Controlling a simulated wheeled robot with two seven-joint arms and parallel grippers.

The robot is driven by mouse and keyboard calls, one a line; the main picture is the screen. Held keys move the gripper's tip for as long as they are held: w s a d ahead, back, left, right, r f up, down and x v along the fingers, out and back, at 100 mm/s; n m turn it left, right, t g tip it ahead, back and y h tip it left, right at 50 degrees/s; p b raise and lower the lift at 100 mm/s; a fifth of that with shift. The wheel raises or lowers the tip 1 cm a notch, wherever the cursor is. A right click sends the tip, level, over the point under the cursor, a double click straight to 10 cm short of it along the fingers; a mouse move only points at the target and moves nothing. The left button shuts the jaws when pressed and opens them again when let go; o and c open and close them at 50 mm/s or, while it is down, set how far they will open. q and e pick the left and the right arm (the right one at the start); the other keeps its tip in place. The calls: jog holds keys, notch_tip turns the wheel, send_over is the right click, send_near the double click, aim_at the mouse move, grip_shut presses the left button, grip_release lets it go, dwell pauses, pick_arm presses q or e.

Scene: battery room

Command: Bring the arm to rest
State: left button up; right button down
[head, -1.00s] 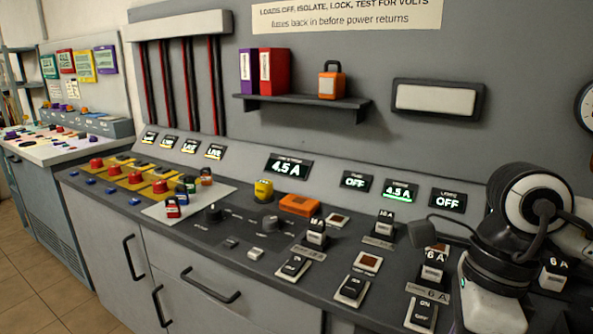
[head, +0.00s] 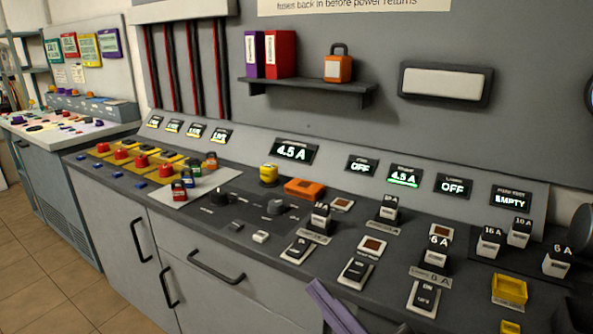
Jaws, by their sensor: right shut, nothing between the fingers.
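My right gripper (head: 318,288) shows at the bottom edge of the head view, in front of the console (head: 130,192). Its two purple-grey fingers lie side by side, shut with nothing between them. They seem to be in front of the console's front edge, by the drawer; whether they touch it I cannot tell. The rest of the gripper is cut off by the bottom edge. A dark, rounded part of my arm shows at the far right edge. My left gripper is not in view.
Red knobs (head: 141,161) and small padlocks (head: 179,190) stand at left. A shelf (head: 310,92) juts from the wall. Tiled floor at lower left is clear.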

jog(key=d+f+m+h, duration=0.5)
jog(key=f+m+h, duration=0.2)
jog(key=f, duration=0.6)
jog(key=s+d+f+m+g+h, duration=0.2)
jog(key=s+d+f+m+g, duration=0.1)
jog(key=s+f, duration=0.5)
jog(key=s+d+f+m+g+h, duration=0.3)
jog(key=s+f, duration=0.6)
jog(key=f, duration=0.5)
jog(key=shift+d+m+g, duration=0.2)
jog(key=shift+m+g, duration=0.3)
jog(key=shift+g, duration=0.6)
